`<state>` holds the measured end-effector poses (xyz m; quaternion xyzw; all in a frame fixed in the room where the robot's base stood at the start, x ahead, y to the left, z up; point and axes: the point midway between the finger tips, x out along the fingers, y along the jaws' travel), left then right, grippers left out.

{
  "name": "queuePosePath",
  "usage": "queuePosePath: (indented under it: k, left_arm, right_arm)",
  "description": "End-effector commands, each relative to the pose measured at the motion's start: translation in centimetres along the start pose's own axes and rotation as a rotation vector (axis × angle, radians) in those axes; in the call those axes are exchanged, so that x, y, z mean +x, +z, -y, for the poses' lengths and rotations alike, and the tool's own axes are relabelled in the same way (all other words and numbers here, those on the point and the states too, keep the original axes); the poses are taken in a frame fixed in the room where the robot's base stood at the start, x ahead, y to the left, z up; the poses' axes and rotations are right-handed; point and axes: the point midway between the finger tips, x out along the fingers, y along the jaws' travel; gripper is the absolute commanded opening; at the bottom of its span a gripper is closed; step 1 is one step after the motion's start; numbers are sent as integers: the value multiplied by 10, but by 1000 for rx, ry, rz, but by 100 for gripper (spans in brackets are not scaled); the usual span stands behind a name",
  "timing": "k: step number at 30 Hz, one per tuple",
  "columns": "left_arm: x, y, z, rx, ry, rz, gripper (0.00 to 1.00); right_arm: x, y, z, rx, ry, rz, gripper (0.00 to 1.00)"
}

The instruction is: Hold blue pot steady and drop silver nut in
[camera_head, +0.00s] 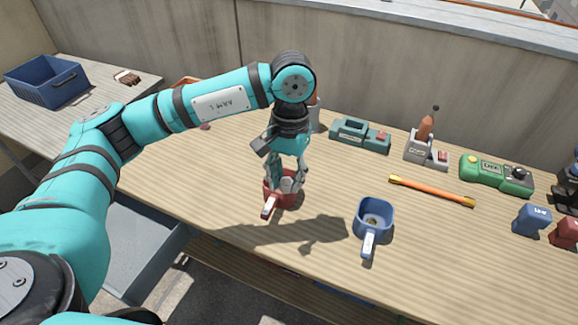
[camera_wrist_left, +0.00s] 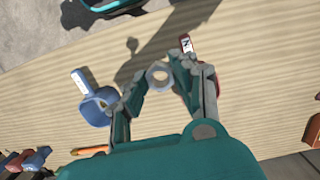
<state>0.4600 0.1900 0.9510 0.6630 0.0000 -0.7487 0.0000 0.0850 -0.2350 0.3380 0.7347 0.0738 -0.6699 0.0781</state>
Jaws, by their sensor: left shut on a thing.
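The blue pot (camera_head: 360,220) stands upright on the bench right of my left gripper, with its pale-labelled handle toward the near edge. A small brownish thing (camera_head: 371,221) lies inside it. The pot also shows at the left of the left wrist view (camera_wrist_left: 88,112). My left gripper (camera_head: 286,186) is shut on the silver nut (camera_wrist_left: 158,76), a pale ring between its fingertips in the left wrist view. In the head view the gripper overlaps a red pot (camera_head: 270,194), partly hidden behind it. My right gripper is not in view.
An orange stick (camera_head: 432,191) lies right of the blue pot. Behind are a green-grey box (camera_head: 358,136), a grey stand (camera_head: 426,152) and a green device (camera_head: 490,174). Small blue (camera_head: 530,219) and red blocks stand at the right. Bench around the blue pot's handle is clear.

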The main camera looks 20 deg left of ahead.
Motion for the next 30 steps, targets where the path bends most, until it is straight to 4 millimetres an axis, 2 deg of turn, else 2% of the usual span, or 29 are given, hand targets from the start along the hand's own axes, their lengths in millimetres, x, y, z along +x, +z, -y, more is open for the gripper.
queuePosePath:
  k: [7,11,14,21,30]
  left_arm:
    - [0,-1,-2,-16,3,-1,0]
    - [-4,-9,-14,-127,18,-1,0]
    - [-9,-20,-31,-298,40,-1,0]
    - [-26,-47,-85,-834,105,-1,0]
    - [-48,-70,-150,-1473,183,-3,0]
  right_arm:
    - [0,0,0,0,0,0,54]
    - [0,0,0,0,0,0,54]
    - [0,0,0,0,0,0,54]
    - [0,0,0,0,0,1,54]
    - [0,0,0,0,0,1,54]
